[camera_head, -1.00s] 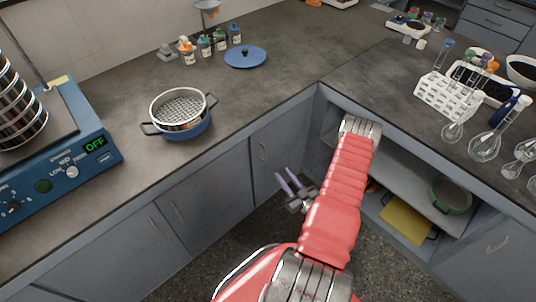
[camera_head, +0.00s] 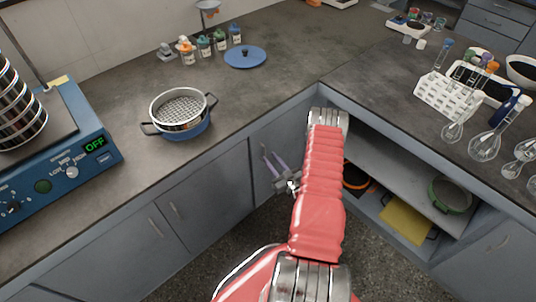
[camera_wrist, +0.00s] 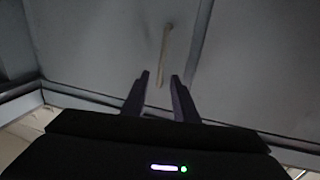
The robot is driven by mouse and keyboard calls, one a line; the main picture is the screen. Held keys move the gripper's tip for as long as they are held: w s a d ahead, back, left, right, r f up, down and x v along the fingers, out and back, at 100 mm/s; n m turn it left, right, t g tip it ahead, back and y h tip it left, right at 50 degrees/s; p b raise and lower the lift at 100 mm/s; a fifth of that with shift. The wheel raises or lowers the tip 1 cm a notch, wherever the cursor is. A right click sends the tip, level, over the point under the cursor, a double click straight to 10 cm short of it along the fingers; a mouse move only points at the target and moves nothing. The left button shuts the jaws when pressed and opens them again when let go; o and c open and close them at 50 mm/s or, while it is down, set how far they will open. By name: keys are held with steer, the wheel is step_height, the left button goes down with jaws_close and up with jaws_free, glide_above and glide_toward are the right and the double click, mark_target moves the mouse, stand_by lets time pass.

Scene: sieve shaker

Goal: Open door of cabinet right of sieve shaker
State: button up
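The sieve shaker (camera_head: 60,135) stands on the counter at the left in the head view, a blue base with a stack of metal sieves. The grey cabinet door near the corner (camera_head: 288,140), to its right, is shut. My gripper (camera_head: 265,152) is in front of that door, with its two purple fingers apart and empty. In the wrist view, the door's pale bar handle (camera_wrist: 165,42) runs between and beyond the open fingertips (camera_wrist: 160,76). I cannot tell how deep the handle sits between the fingers. In the head view the fingers cover the handle.
Two more handled doors (camera_head: 190,205) are under the counter to the left. Right of the corner is an open shelf (camera_head: 385,170) with a green pan (camera_head: 450,194). A blue pot with a sieve (camera_head: 183,118) stands on the counter. The floor below is clear.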

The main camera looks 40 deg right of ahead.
steer(key=shift+w+d, duration=0.15)
steer(key=shift+w, duration=0.85)
steer(key=shift+w+d, duration=0.15)
steer(key=shift+w, duration=0.8)
steer(key=shift+c, duration=0.3)
jaws_close()
